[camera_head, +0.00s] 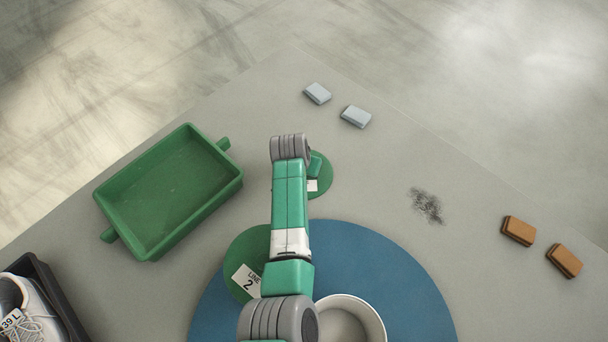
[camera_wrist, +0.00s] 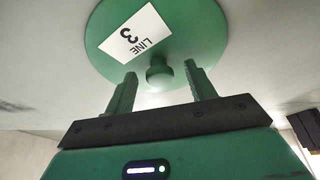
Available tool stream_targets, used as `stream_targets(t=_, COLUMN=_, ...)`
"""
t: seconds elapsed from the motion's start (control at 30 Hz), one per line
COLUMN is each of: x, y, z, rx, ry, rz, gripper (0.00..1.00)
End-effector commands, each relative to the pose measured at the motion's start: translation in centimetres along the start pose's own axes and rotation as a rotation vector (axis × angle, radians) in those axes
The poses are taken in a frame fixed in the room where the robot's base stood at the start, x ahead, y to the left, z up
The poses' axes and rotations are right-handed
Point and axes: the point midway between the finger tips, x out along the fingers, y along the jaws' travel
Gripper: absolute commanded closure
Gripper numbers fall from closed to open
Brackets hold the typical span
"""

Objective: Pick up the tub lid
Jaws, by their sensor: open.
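A round green lid with a central knob and a white "LINE 3" label shows in the wrist view (camera_wrist: 215,30). In the head view this lid (camera_head: 323,186) lies on the grey table, partly hidden under my arm. My gripper (camera_wrist: 160,72) is open, its two fingers apart on either side of the knob; I cannot tell whether they touch it. A second green lid (camera_head: 241,248), labelled "LINE 2", lies at the blue mat's left part, partly covered by my arm. A white round tub (camera_head: 376,312), open at the top, stands on the mat.
A green tray with handles (camera_head: 160,195) stands empty at left. A dark box (camera_head: 52,290) with a white shoe (camera_head: 35,315) is at lower left. Two pale blocks (camera_head: 317,93) lie behind, two brown blocks (camera_head: 518,230) at right. The blue mat (camera_head: 405,285) is front centre; dark specks (camera_head: 426,205) mark the table.

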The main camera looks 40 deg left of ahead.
Motion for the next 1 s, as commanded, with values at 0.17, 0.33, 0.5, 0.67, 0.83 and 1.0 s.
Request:
stream_targets(t=0.17, x=-0.1, y=0.0, z=-0.1, rx=0.0, ry=0.001, rz=0.0, gripper=0.55)
stream_targets(t=0.33, x=-0.1, y=0.0, z=-0.1, rx=0.0, ry=0.0, rz=0.0, gripper=0.88)
stream_targets(t=0.5, x=-0.2, y=0.0, z=-0.1, rx=0.0, ry=0.001, rz=0.0, gripper=0.93)
stream_targets(t=0.67, x=-0.4, y=0.0, z=-0.2, rx=0.0, ry=0.001, rz=0.0, gripper=0.93)
stream_targets(t=0.83, x=-3.7, y=0.0, z=-1.6, rx=0.001, ry=0.003, rz=-0.002, gripper=0.93)
stream_targets(t=1.0, x=-7.3, y=0.0, z=-3.1, rx=0.0, ry=0.002, rz=-0.001, gripper=0.93)
